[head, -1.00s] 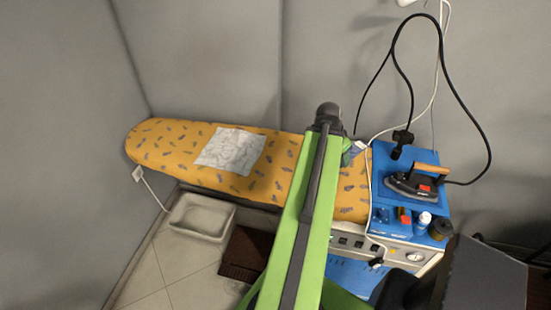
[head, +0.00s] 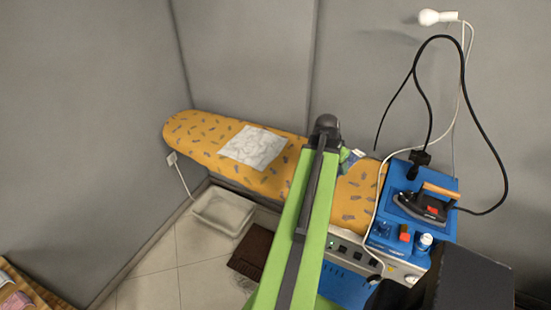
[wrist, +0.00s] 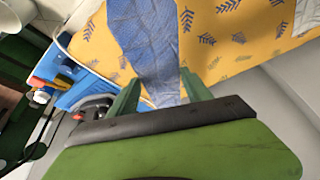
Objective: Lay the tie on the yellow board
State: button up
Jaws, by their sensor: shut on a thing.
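The yellow board (head: 190,130) is a padded ironing board with a dark leaf pattern along the wall. The tie (wrist: 145,45) is a blue, finely patterned strip in the wrist view. It passes between the two green fingers of my gripper (wrist: 159,78), which is shut on it. The tie runs from the fingers across the top of the picture, with the yellow board behind it. I cannot tell whether it touches the board. In the head view my arm hides most of the gripper and tie, over the board's right half.
A white cloth (head: 253,147) lies on the board's left half. A blue iron station (head: 400,180) with an iron (head: 421,206), bottles and cables stands at the right end. A white tray (head: 223,213) and a brown mat (head: 250,250) are on the floor below.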

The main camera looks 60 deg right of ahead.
jog(key=w+d+f+b, duration=0.2)
jog(key=w, duration=0.1)
jog(key=w+d+f+b, duration=0.2)
jog(key=w, duration=0.1)
jog(key=w+d+f+b, duration=0.1)
jog(key=w+f+b, duration=0.2)
jog(key=shift+w+d, duration=0.1)
jog(key=shift+d, duration=0.3)
jog(key=shift+w+d, duration=0.15)
jog(key=shift+w, duration=0.3)
notch_tip(320, 180, down, 4)
jog(key=b, duration=0.4)
jog(key=shift+f, duration=0.25)
jog(key=o, duration=1.4)
jog(key=shift+r, duration=0.1)
jog(key=shift+c, duration=0.2)
jog(key=shift+r, duration=0.1)
jog(key=shift+r, duration=0.25)
jog(key=p+v, duration=1.1)
jog(key=shift+r, duration=0.3)
